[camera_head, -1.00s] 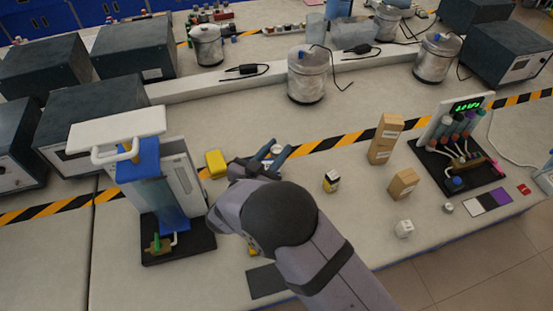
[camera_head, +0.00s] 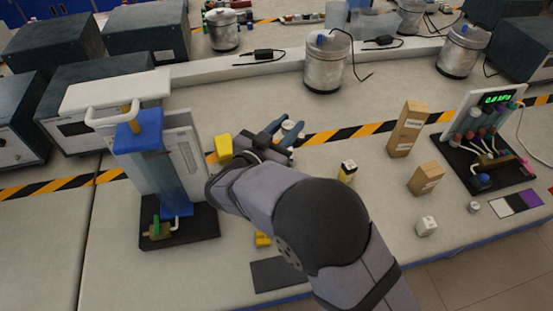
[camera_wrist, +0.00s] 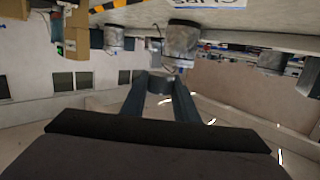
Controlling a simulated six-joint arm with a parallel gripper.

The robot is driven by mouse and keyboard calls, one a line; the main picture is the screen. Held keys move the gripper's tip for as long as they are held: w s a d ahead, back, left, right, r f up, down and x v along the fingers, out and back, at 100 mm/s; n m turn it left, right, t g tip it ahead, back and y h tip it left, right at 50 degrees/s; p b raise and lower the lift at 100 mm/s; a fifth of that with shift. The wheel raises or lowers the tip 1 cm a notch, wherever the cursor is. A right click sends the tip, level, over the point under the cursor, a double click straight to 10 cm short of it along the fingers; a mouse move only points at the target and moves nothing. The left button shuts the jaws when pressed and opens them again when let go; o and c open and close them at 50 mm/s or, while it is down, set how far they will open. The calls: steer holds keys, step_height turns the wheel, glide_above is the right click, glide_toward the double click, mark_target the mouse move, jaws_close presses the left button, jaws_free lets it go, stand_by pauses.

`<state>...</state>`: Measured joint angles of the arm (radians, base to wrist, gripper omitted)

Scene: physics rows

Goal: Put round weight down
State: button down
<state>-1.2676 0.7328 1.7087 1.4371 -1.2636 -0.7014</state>
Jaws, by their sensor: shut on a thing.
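My gripper (camera_head: 287,133) reaches away from the head camera, above the bench near the striped tape. Its two dark blue-grey fingers are shut on a small silvery round weight (camera_head: 288,124), whose pale top shows between them. In the wrist view the fingers (camera_wrist: 162,92) point up the picture, with a grey round shape, the weight (camera_wrist: 160,83), between them. The weight's lower part is hidden, and its height above the bench is hard to tell.
A yellow block (camera_head: 224,147) stands just left of my gripper. A small black-and-yellow box (camera_head: 347,171) and cardboard boxes (camera_head: 407,130) stand to the right. A tower device (camera_head: 155,140) stands left. A dark grey mat (camera_head: 282,273) lies at the front, beside a small yellow piece (camera_head: 263,239).

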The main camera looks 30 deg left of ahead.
steer(key=shift+d+r+b, duration=0.2)
steer(key=shift+r+b, duration=0.4)
steer(key=shift+b, duration=0.65)
steer(key=shift+s+d, duration=0.15)
steer(key=shift+d, duration=0.1)
steer(key=shift+f+p, duration=0.45)
steer(key=shift+f, duration=4.7)
steer(key=shift+f, duration=0.15)
steer(key=c, duration=1.4)
jaws_free()
